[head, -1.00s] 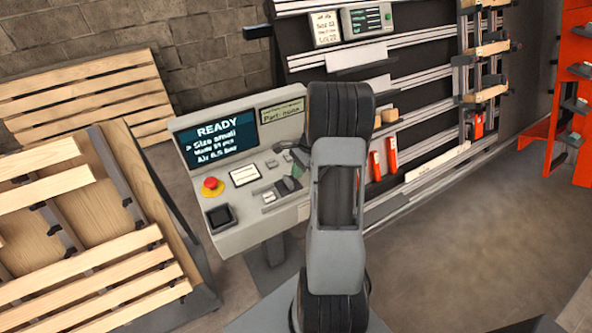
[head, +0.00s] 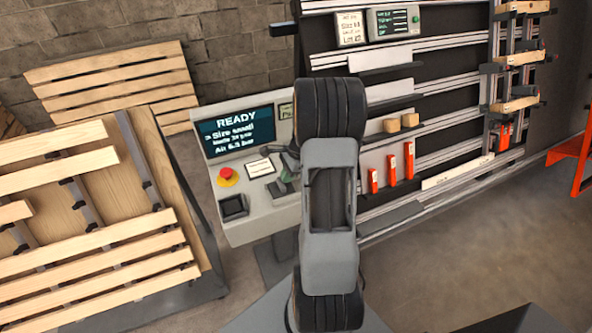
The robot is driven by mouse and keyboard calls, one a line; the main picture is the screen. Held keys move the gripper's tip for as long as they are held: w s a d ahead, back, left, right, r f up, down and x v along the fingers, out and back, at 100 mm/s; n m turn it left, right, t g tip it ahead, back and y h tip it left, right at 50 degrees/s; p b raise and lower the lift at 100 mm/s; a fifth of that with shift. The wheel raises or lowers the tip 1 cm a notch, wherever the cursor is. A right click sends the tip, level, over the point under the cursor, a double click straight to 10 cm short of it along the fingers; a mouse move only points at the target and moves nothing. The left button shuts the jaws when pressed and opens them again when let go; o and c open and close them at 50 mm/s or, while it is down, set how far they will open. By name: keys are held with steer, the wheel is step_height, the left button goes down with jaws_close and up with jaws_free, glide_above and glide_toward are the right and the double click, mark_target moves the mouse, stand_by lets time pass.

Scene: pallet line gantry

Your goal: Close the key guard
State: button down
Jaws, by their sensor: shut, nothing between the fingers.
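The control console (head: 262,226) stands in the middle with a lit screen (head: 235,130) reading READY. A red stop button (head: 228,177), a white label (head: 260,168) and a dark square-framed part (head: 234,207) are on its sloped panel. I cannot tell for certain which part is the key guard; it may be hidden.
A pallet with slats (head: 100,262) on a stand is close at the left. Another slatted pallet (head: 115,85) leans at the wall. A rack with rails (head: 440,120) and red parts (head: 409,160) stands behind right. The floor at the right (head: 470,260) is open.

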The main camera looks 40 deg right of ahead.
steer(key=shift+a, duration=0.1)
stand_by(0.4)
steer(key=shift+s+d, duration=0.1)
steer(key=shift+d, duration=0.3)
steer(key=d, duration=0.1)
steer(key=s+d, duration=0.1)
steer(key=d, duration=0.1)
steer(key=v, duration=1)
steer(key=shift+b, duration=0.35)
